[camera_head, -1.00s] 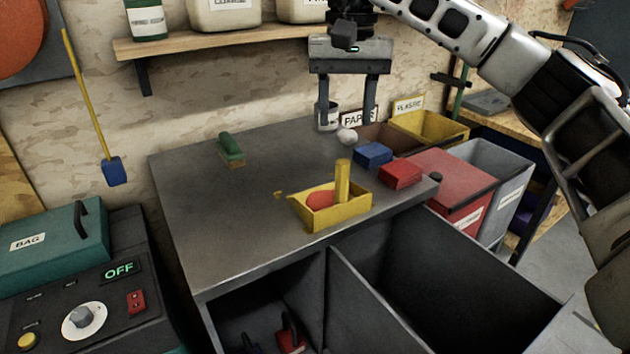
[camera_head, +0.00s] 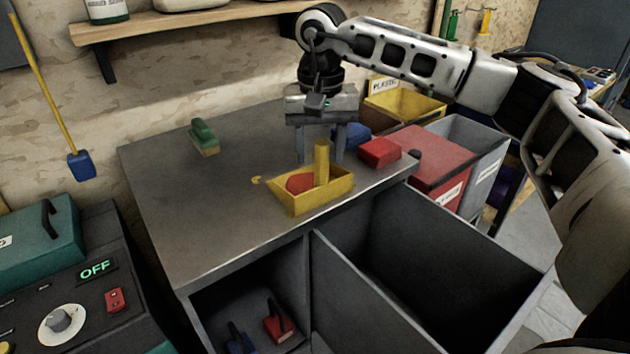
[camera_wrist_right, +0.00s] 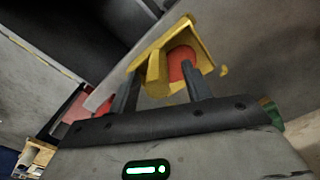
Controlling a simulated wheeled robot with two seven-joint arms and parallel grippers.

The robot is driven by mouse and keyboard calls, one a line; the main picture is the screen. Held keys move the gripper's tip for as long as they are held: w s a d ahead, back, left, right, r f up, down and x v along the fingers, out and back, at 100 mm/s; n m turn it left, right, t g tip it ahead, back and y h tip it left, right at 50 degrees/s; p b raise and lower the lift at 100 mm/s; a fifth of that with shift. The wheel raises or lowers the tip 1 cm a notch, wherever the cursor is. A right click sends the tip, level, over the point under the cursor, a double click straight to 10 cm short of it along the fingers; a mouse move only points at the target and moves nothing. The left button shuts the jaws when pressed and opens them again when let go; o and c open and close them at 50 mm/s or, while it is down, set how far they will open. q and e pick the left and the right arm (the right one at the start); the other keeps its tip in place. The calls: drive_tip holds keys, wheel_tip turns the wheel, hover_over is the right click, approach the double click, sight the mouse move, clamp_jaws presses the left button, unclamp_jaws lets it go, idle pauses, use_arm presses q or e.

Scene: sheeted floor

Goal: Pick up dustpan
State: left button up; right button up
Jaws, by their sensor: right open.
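The yellow dustpan (camera_head: 322,198) lies on the grey worktop, near its front edge. Its thick yellow handle (camera_head: 322,155) stands upright, and a rounded red thing (camera_head: 299,183) sits inside the pan. My right gripper (camera_head: 320,160) is open, pointing down, with its two fingers behind the handle in the head view. In the right wrist view the dustpan (camera_wrist_right: 154,76) and the red thing (camera_wrist_right: 180,64) show between and beyond the open fingers (camera_wrist_right: 160,70). I cannot tell whether a finger touches the dustpan. My left gripper is out of view.
A red block (camera_head: 379,152) and a blue block (camera_head: 352,135) lie right of the dustpan, close to my right gripper. A green-topped brush (camera_head: 204,138) lies at back left. Red (camera_head: 428,160) and yellow (camera_head: 405,104) bins stand at right.

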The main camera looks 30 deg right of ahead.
sight(321, 166)
drive_tip(key=shift+s+d+f, duration=0.1)
drive_tip(key=shift+s+f, duration=0.05)
drive_tip(key=shift+f, duration=1.7)
clamp_jaws()
